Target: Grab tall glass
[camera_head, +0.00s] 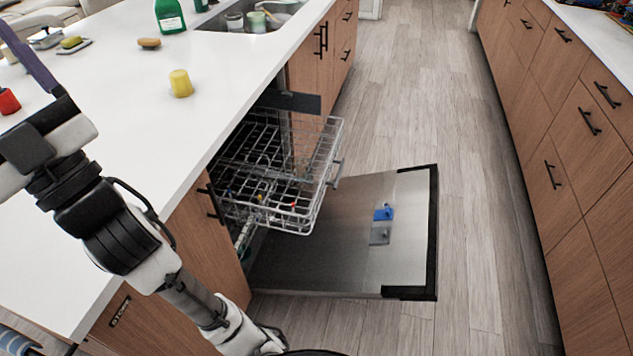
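Several glass-like vessels stand in the sink at the top of the view. A clear glass (234,20) is at the left of the sink, and a pale greenish one (257,21) stands beside it. Which of them is the tall glass I cannot tell. My gripper (33,62) is at the left edge, above the white counter, partly cut off by the frame. It is well apart from the sink glasses. Its fingertips do not show clearly, so I cannot tell whether it is open or shut.
The wooden floor to the right is clear.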

